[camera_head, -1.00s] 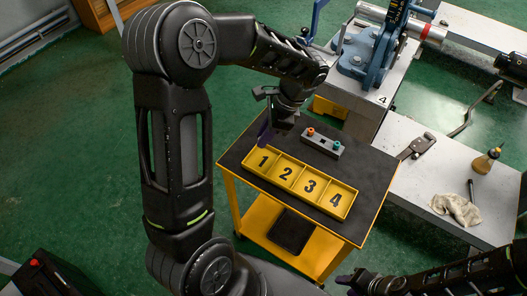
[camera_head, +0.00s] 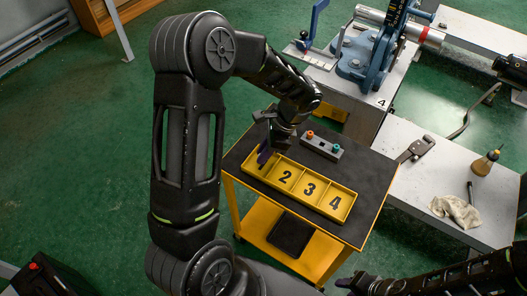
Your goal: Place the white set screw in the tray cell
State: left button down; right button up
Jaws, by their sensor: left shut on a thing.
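The yellow tray (camera_head: 316,206) lies on the black top of a small cart, with cells numbered 2, 3 and 4 in plain view. My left gripper (camera_head: 264,157) points down at the left end of the tray, over the first cell, and hides its number. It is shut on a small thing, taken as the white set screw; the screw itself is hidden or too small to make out. My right gripper (camera_head: 352,282) is at the bottom edge, away from the tray; its jaw opening is unclear.
A grey block (camera_head: 321,146) with an orange and a teal piece stands just behind the tray. The yellow cart (camera_head: 250,212) has a lower shelf. A bench at right holds a rag (camera_head: 457,211) and a bottle (camera_head: 486,162).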

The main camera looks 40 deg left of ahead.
pick_arm(q)
jog(key=shift+f, duration=0.15)
jog(key=c, duration=1.3)
grip_release()
jog(key=shift+c, duration=0.2)
jog(key=v, duration=1.2)
